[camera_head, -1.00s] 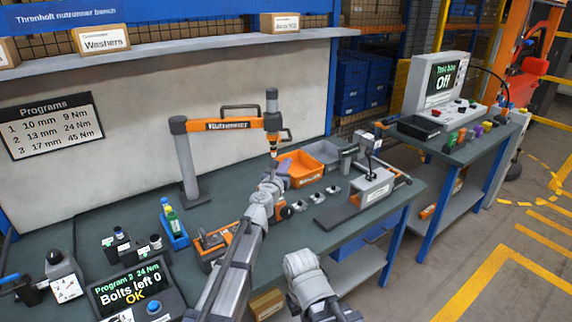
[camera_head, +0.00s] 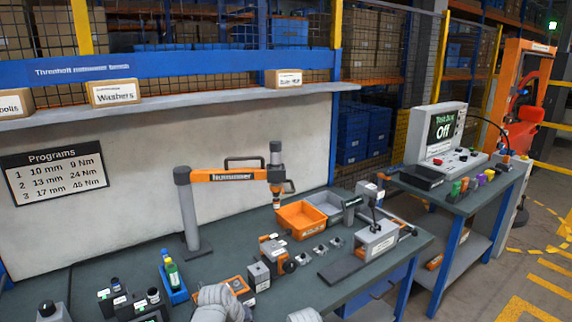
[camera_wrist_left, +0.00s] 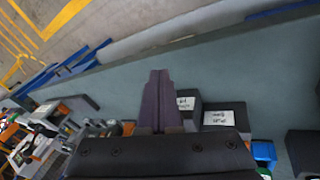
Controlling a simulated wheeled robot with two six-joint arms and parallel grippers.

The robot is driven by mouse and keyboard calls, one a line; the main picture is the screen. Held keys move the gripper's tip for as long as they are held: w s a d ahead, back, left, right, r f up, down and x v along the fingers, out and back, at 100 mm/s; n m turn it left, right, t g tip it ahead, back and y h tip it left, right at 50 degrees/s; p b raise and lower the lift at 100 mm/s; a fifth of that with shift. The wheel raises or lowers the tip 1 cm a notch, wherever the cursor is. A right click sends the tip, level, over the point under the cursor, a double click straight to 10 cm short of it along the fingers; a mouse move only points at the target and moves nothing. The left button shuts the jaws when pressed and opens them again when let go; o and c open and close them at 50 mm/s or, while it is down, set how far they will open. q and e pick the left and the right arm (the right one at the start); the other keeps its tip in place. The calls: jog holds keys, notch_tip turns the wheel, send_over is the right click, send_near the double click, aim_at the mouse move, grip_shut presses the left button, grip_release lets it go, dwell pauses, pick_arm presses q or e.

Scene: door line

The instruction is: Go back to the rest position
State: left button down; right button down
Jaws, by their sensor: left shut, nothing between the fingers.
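My left gripper (camera_wrist_left: 157,100) shows in the left wrist view with its dark fingers together and nothing between them. It hangs over the green bench top (camera_wrist_left: 215,70), near two dark boxes with white labels (camera_wrist_left: 222,118). In the head view only a grey piece of my left arm (camera_head: 217,303) shows at the bottom edge, and its fingers are out of the picture. A small piece of my right arm (camera_head: 304,315) shows at the bottom edge. My right gripper is out of view.
The orange nutrunner arm (camera_head: 230,175) stands on the bench. Orange bin (camera_head: 300,220), grey fixture (camera_head: 376,240), blue tray with a green bottle (camera_head: 173,280) and an orange-grey unit (camera_head: 275,250) stand around it. The test box (camera_head: 440,135) is on the right-hand table.

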pick_arm(q)
jog(key=s+a+f+m+g+y, duration=0.2)
jog(key=s+a+m+g+y, duration=0.15)
jog(key=s+a, duration=0.35)
jog(key=s+d+m, duration=0.1)
jog(key=s+d, duration=0.2)
jog(key=d, duration=0.2)
jog(key=s+d+r+m, duration=0.1)
jog(key=s+d+m, duration=0.1)
jog(key=d, duration=0.4)
jog(key=shift+s+y+p, duration=0.35)
jog(key=shift+s, duration=0.45)
